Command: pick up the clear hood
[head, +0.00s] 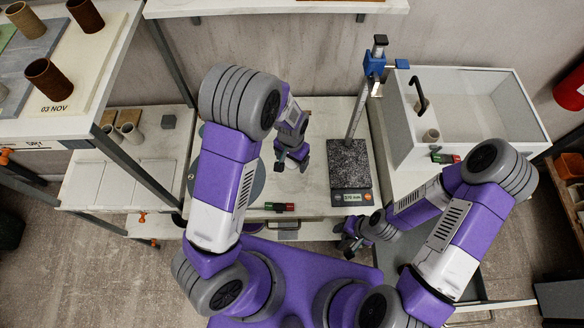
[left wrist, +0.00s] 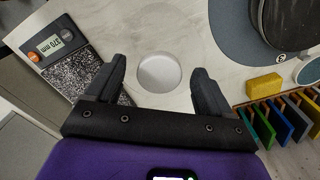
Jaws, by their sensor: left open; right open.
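A faint, see-through round thing that looks like the clear hood (left wrist: 165,30) is on the pale worktop in the left wrist view. A pale round disc (left wrist: 158,73) shows at its near side; I cannot tell whether it is part of the hood. My left gripper (left wrist: 158,85) is open, with its fingers on either side of the disc in the picture and nothing visibly gripped. In the head view my left gripper (head: 291,160) hangs over the worktop, and I cannot make out the hood there. My right gripper (head: 354,240) is open and empty near the front edge, below the gauge.
A height gauge on a speckled base (head: 349,166) stands right of my left gripper. A grey round plate (left wrist: 245,20) carries a dark round object. A yellow sponge (left wrist: 265,84) lies beside coloured tiles (left wrist: 285,120). A white open box (head: 475,100) stands at right.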

